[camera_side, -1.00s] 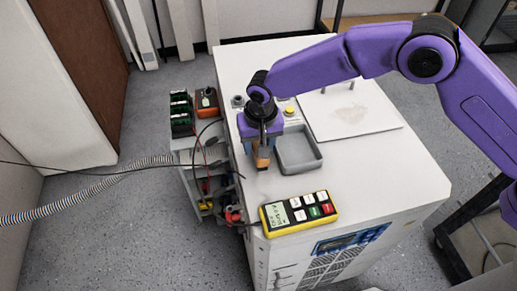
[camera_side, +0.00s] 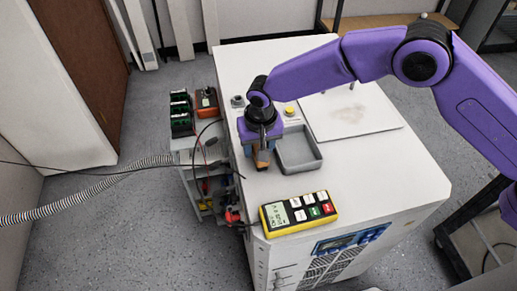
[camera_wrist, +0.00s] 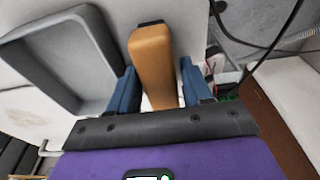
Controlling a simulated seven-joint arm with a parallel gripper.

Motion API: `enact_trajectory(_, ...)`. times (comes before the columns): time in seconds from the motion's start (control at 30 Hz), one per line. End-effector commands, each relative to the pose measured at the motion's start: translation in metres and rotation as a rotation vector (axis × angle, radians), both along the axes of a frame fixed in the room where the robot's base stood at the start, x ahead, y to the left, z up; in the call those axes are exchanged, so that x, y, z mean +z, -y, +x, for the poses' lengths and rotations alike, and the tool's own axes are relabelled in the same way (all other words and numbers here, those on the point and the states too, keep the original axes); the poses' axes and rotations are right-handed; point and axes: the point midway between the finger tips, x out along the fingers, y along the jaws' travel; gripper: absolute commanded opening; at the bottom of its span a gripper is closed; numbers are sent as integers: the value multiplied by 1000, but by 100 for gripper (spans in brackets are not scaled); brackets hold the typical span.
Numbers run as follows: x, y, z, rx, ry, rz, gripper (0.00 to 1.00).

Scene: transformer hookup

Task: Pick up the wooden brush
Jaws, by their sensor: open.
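The wooden brush (camera_wrist: 152,62) is orange-brown with a dark end, and in the wrist view it lies between the two blue fingers of my gripper (camera_wrist: 160,82). The fingers are open, one on each side of the brush; a narrow gap shows on the right side, and contact on the left is hard to tell. In the side view my gripper (camera_side: 262,150) points down over the cabinet top, just left of the grey tray. Only a small part of the brush (camera_side: 263,158) shows there; the rest is hidden by the gripper.
The empty grey tray (camera_side: 316,164) is close beside my gripper. A whitish plate (camera_side: 375,125) lies behind. Black cables (camera_side: 215,160) hang past the cabinet's left edge.

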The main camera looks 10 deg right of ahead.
Motion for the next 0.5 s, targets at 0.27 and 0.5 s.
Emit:
enact_trajectory(0.27,0,0,0,0,0,0,13)
enact_trajectory(0.5,0,0,0,0,0,0,8)
